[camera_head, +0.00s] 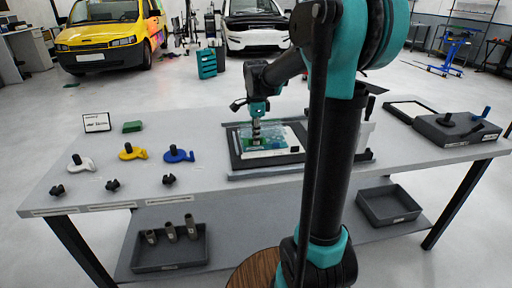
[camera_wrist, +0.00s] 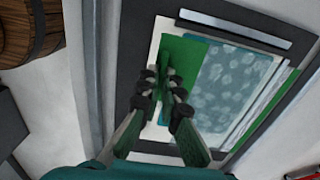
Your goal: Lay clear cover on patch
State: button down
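My gripper (camera_head: 256,142) points down over the dark framed board (camera_head: 236,160) at the middle of the table. In the wrist view its fingertips (camera_wrist: 164,78) are close together with a narrow gap, above a green area (camera_wrist: 190,50). I cannot tell whether a thin edge is pinched between them. Right of the green area lies a teal sheet with pale blotches (camera_wrist: 232,85), on a white backing (camera_wrist: 150,130) inside the dark frame. A clear cover cannot be told apart from the patch.
White (camera_head: 82,165), yellow (camera_head: 132,152) and blue (camera_head: 178,155) handled tools and several black knobs (camera_head: 112,185) stand on the left. A green block (camera_head: 132,126) lies behind them. A dark grey box (camera_head: 455,130) and a frame (camera_head: 410,108) are on the right.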

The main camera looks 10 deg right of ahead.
aim_at(256, 154)
jog(key=shift+f, duration=2.1)
jog(key=shift+f, duration=0.1)
jog(key=c, duration=1.7)
grip_release()
notch_tip(256, 154, up, 12)
jog(key=shift+r, duration=0.15)
